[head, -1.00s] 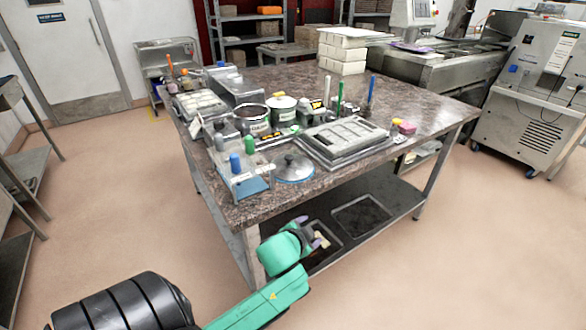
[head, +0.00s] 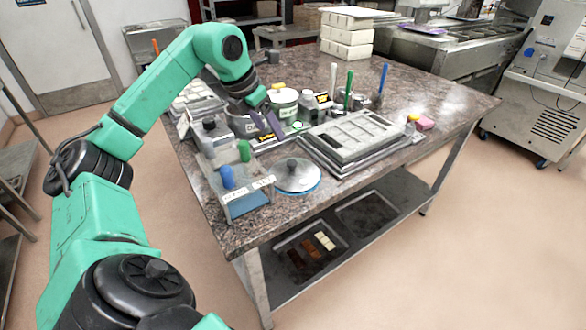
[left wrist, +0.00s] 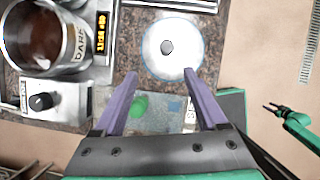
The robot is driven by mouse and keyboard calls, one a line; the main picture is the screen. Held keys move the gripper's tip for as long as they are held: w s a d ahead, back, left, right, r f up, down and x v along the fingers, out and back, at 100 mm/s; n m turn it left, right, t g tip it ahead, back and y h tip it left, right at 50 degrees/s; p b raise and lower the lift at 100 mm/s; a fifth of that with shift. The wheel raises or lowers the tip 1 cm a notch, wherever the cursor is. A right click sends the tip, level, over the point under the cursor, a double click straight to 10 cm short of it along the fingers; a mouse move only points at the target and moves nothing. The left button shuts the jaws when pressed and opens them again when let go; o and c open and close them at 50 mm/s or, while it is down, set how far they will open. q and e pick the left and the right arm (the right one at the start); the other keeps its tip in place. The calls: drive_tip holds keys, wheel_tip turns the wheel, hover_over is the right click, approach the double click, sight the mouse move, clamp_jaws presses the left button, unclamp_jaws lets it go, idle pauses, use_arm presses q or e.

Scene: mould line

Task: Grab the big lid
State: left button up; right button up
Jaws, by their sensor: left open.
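The big lid (head: 298,177) is a round, shiny disc with a dark knob and a blue rim. It lies flat near the table's front edge, left of the grey mould tray. My left gripper (head: 267,123) is open and empty, above the table and behind the lid in the head view. In the left wrist view the lid (left wrist: 172,58) lies ahead of the open purple fingers (left wrist: 161,74), apart from them. My right gripper (left wrist: 274,109) shows small at the right of the left wrist view, too small to judge its fingers.
A clear bin (head: 245,197) with blue and green bottles stands left of the lid. The mould tray (head: 350,135) lies right of it. A pot of dark chocolate (left wrist: 42,38) and its warmer are close to the left gripper. The right side of the tabletop (head: 450,95) is mostly clear.

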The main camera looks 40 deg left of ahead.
use_arm(q)
approach(291, 162)
drive_tip(key=f, duration=0.1)
drive_tip(key=w+f+p, duration=0.1)
drive_tip(key=shift+w+a+f, duration=0.1)
drive_tip(key=shift+a+f, duration=0.25)
drive_tip(key=p+x, duration=0.1)
drive_tip(key=x, duration=0.1)
drive_tip(key=d+p+x, duration=0.1)
drive_tip(key=x, duration=0.2)
drive_tip(key=shift+w+a+f, duration=0.1)
drive_tip(key=shift+f, duration=0.3)
clamp_jaws()
use_arm(e)
drive_tip(key=r, duration=0.1)
drive_tip(key=d+r, duration=0.1)
drive_tip(key=shift+s+r, duration=0.15)
drive_tip(key=shift+r, duration=0.15)
